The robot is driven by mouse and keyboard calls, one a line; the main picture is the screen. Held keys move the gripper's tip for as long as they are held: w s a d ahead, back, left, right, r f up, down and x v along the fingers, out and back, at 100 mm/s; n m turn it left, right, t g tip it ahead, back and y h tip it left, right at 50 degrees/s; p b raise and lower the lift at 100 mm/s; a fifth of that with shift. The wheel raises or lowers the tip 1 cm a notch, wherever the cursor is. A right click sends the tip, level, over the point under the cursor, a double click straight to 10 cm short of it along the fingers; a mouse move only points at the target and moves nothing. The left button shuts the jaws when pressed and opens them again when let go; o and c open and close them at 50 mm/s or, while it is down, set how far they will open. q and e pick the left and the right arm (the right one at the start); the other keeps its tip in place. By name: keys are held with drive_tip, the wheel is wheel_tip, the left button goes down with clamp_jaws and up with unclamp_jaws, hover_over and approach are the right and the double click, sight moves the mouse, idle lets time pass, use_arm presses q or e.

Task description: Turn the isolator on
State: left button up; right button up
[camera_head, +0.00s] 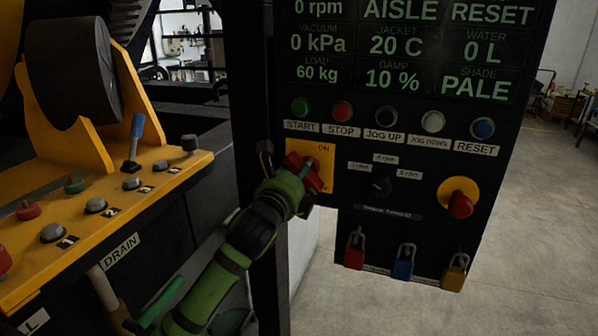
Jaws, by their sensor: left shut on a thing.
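The isolator is a red rotary handle (314,180) on a yellow plate (296,152) at the left of a black control panel (345,225). The plate carries the word ON at its top. My left gripper (304,178) is at the handle and shut on it, with its green arm coming up from the bottom left. The gripper and wrist cover the handle's left and lower part, so its exact angle is hard to tell. My right gripper is not in view.
Push buttons and a display sit above the isolator. A black selector (380,186) and a red emergency stop (460,204) are to its right. Red (354,254), blue (403,266) and yellow (454,276) padlocks hang below. A yellow console (130,190) stands at left.

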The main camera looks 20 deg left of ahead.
use_arm(q)
drive_tip(key=shift+n, duration=0.3)
drive_tip(key=n+p, duration=0.1)
drive_tip(key=n, duration=0.1)
drive_tip(key=shift+f+n, duration=0.15)
drive_tip(key=shift+n, duration=0.25)
drive_tip(key=n, duration=0.1)
drive_tip(key=n+p, duration=0.1)
drive_tip(key=n, duration=0.1)
drive_tip(key=n+p, duration=0.1)
drive_tip(key=n, duration=0.1)
drive_tip(key=shift+d+f, duration=0.15)
drive_tip(key=shift+f, duration=0.1)
drive_tip(key=n, duration=0.2)
drive_tip(key=n+p, duration=0.1)
drive_tip(key=n, duration=0.1)
drive_tip(key=shift+d+f+n, duration=0.15)
drive_tip(key=shift+n, duration=0.25)
drive_tip(key=shift+d+n+p, duration=0.2)
drive_tip(key=shift+n+p, duration=0.45)
drive_tip(key=shift+n, duration=1.65)
drive_tip(key=o, duration=1.2)
drive_tip(key=shift+c, duration=0.2)
drive_tip(key=shift+f, duration=0.1)
